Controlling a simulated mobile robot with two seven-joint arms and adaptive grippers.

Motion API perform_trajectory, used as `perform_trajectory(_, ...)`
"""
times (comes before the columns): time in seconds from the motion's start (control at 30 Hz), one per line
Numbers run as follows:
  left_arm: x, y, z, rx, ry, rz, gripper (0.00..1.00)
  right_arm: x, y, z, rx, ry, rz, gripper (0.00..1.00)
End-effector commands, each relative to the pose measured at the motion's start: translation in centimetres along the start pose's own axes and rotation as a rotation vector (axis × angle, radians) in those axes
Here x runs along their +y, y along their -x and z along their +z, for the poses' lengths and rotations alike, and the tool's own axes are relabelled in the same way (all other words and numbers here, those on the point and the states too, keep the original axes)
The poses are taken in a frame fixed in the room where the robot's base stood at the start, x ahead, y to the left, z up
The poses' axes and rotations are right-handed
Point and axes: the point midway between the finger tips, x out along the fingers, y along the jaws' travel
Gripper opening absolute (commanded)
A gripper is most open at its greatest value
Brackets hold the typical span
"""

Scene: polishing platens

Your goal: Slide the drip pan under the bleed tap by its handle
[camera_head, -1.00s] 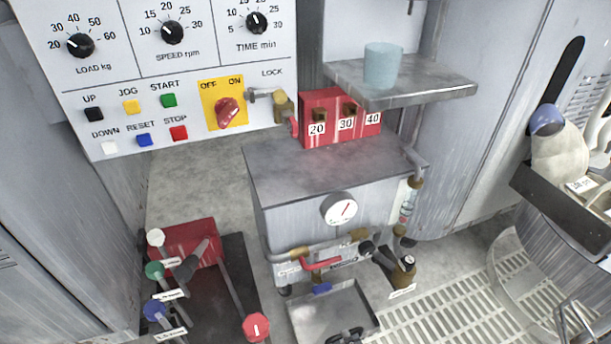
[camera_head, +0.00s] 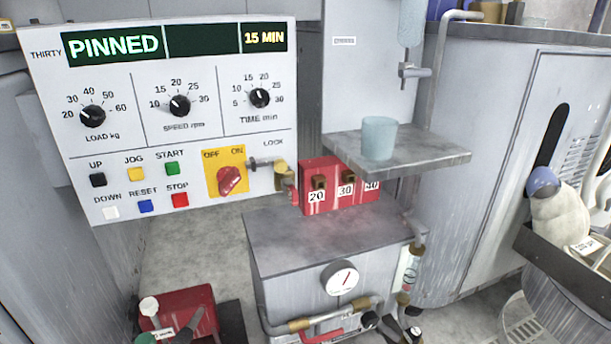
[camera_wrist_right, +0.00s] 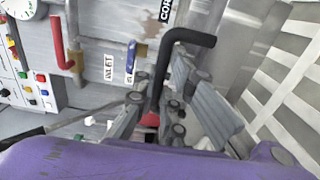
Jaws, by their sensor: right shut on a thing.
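In the right wrist view, my right gripper (camera_wrist_right: 160,88) is shut around a black bent bar (camera_wrist_right: 185,38), which appears to be the drip pan's handle. The bar rises from between the fingers and bends right. The pan's tray cannot be made out clearly there. In the head view, the pan and my right gripper lie below the frame. A blue tap lever (camera_wrist_right: 142,48) shows beyond the fingers by small white labels; I cannot read whether it is the bleed tap. My left gripper is in neither current view.
A grey cabinet (camera_head: 300,235) with a gauge (camera_head: 340,278) and pipework stands at centre. A red lever (camera_wrist_right: 58,40) hangs left of the labels. A slotted floor grate (camera_wrist_right: 285,75) lies at right. A shelf (camera_head: 440,160) holding a cup (camera_head: 379,138) overhangs the cabinet.

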Motion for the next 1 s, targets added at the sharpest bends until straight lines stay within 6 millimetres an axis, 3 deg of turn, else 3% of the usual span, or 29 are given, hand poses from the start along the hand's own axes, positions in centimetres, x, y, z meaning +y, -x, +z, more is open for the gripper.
perform_trajectory(0.3,0.0,0.0,0.0,0.000,0.000,0.000,0.32,0.1,-0.5,0.1,0.000,0.002,0.001,0.00)
perform_trajectory(0.33,0.0,0.0,0.0,0.000,0.000,0.000,0.32,0.1,-0.5,0.1,0.000,0.002,0.001,0.13)
perform_trajectory(0.5,0.0,0.0,0.0,0.000,0.000,0.000,0.32,0.1,-0.5,0.1,0.000,0.001,0.001,0.32)
perform_trajectory(0.83,0.1,0.0,0.0,0.000,0.005,-0.001,0.32,-0.1,-0.1,0.0,0.000,0.000,-0.004,0.32)
perform_trajectory(1.0,0.0,0.0,0.0,0.000,0.002,0.000,0.32,-0.2,1.7,0.0,-0.001,0.000,-0.002,0.32)
